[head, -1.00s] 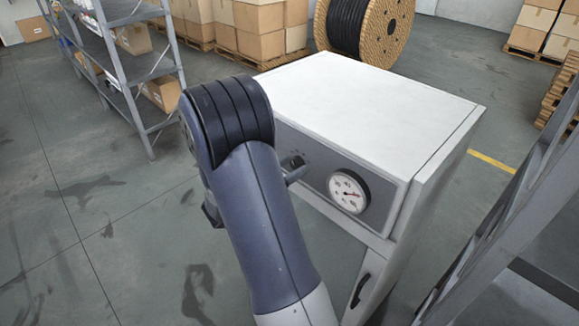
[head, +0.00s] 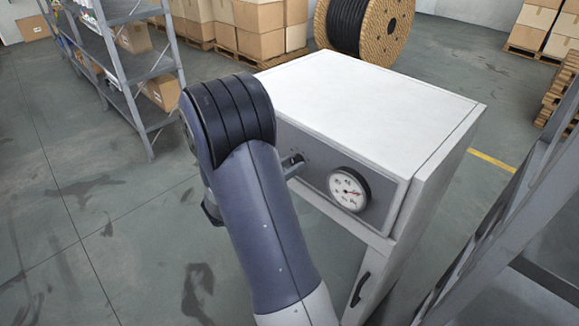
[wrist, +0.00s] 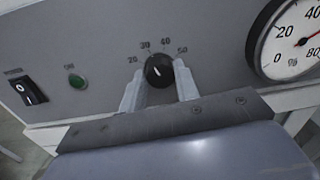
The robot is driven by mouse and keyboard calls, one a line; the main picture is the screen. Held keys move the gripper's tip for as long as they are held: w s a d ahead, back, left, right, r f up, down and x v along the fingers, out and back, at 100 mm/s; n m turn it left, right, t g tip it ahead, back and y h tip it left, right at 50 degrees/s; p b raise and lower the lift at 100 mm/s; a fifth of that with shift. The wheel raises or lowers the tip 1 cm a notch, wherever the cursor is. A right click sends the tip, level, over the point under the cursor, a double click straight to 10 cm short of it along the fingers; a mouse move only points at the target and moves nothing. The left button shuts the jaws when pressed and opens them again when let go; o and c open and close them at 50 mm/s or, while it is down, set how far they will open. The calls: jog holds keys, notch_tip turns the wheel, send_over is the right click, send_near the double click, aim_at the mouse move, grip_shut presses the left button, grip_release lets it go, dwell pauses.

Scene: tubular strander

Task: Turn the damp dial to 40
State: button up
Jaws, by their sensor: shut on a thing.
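The damp dial, a round black knob (wrist: 159,71), sits on the grey control panel (wrist: 205,50) in the wrist view. The numbers 20, 30, 40 and 50 are printed in an arc above it. A small pale mark shows on the knob, but I cannot tell exactly which number it points to. My gripper (wrist: 158,80) is shut on the knob, with one pale finger on each side. In the head view my arm hides the knob and most of the gripper.
A round gauge (wrist: 292,40) with a red needle is right of the dial, also in the head view (head: 348,190). A power switch (wrist: 27,91) and green button (wrist: 77,82) are left. Grey metal framing (head: 500,230) stands close on the right; a shelf rack (head: 120,65) stands at left.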

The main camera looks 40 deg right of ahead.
jog(key=m+b, duration=0.7)
jog(key=b, duration=0.1)
jog(key=shift+s+f+b, duration=0.1)
jog(key=shift+b, duration=0.2)
jog(key=shift+m, duration=0.3)
jog(key=o, duration=1)
jog(key=shift+a, duration=0.1)
jog(key=a, duration=0.7)
jog(key=a+b, duration=0.1)
jog(key=a, duration=0.2)
jog(key=shift+s+a+r, duration=0.25)
jog(key=shift+a, duration=0.05)
